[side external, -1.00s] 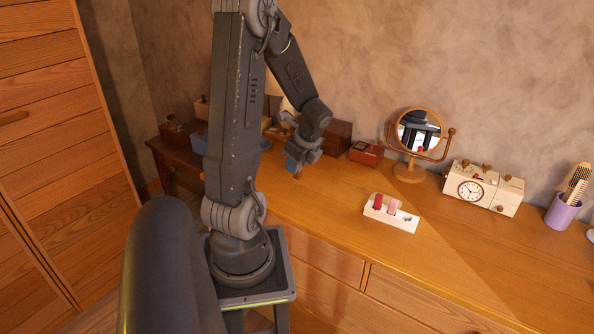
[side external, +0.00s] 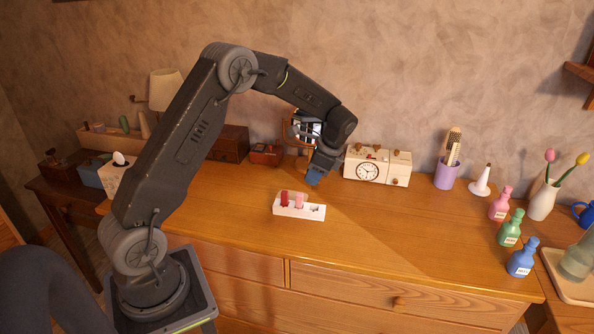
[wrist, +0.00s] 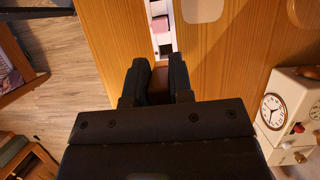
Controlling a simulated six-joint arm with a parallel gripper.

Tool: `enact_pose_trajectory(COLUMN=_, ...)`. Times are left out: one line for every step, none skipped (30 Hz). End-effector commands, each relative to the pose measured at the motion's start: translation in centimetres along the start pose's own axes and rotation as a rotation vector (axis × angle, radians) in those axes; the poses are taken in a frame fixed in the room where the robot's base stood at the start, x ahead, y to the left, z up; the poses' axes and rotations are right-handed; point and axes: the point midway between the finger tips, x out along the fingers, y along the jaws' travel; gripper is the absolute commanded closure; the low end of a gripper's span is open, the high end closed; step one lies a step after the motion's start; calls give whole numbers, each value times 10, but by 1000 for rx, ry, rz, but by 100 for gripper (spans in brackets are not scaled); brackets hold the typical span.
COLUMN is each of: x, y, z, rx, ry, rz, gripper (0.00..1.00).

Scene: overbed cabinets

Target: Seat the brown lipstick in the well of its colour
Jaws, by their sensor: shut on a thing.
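My gripper (side external: 313,179) is shut on the brown lipstick, above the dresser top and just behind the right part of the white holder (side external: 280,211). In the wrist view the brown lipstick (wrist: 158,84) shows as a dark brown piece between the two fingers (wrist: 159,76); its lower end is hidden. The holder, partly seen in the wrist view (wrist: 166,49), stands on the dresser. A red lipstick (side external: 285,199) stands in its left well and a pink lipstick (side external: 299,201) in the middle one. The right well (side external: 316,209) looks empty; its colour is too small to read.
A cream clock box (side external: 377,167) stands close behind and right of my gripper; a round mirror (side external: 303,130) is behind it. A lilac cup (side external: 446,175) and several bottles (side external: 499,204) stand further right. The dresser top (side external: 400,225) right of the holder is clear.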

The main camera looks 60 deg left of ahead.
Motion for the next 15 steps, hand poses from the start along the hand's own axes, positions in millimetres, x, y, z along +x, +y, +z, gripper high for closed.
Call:
enact_pose_trajectory(x=0, y=0, z=0, rx=-1, ry=0, rz=0, gripper=94)
enact_pose_trajectory(x=0, y=0, z=0, rx=-1, ry=0, rz=0, gripper=94)
enact_pose_trajectory(x=0, y=0, z=0, rx=-1, ry=0, rz=0, gripper=94)
enact_pose_trajectory(x=0, y=0, z=0, rx=-1, ry=0, rz=0, gripper=94)
enact_pose_trajectory(x=0, y=0, z=0, rx=-1, ry=0, rz=0, gripper=94)
enact_pose_trajectory(x=0, y=0, z=0, rx=0, ry=0, rz=0, gripper=94)
enact_pose_trajectory(x=0, y=0, z=0, rx=0, ry=0, rz=0, gripper=94)
enact_pose_trajectory(x=0, y=0, z=0, rx=0, ry=0, rz=0, gripper=94)
enact_pose_trajectory(x=0, y=0, z=0, rx=0, ry=0, rz=0, gripper=94)
enact_pose_trajectory(x=1, y=0, z=0, rx=0, ry=0, rz=0, gripper=94)
enact_pose_trajectory(x=2, y=0, z=-1, rx=0, ry=0, rz=0, gripper=94)
enact_pose_trajectory(x=4, y=0, z=-1, rx=0, ry=-1, rz=1, gripper=94)
enact_pose_trajectory(x=5, y=0, z=-2, rx=0, ry=-1, rz=1, gripper=94)
enact_pose_trajectory(x=7, y=0, z=-2, rx=0, ry=-1, rz=0, gripper=94)
enact_pose_trajectory(x=10, y=0, z=-4, rx=0, ry=-1, rz=0, gripper=94)
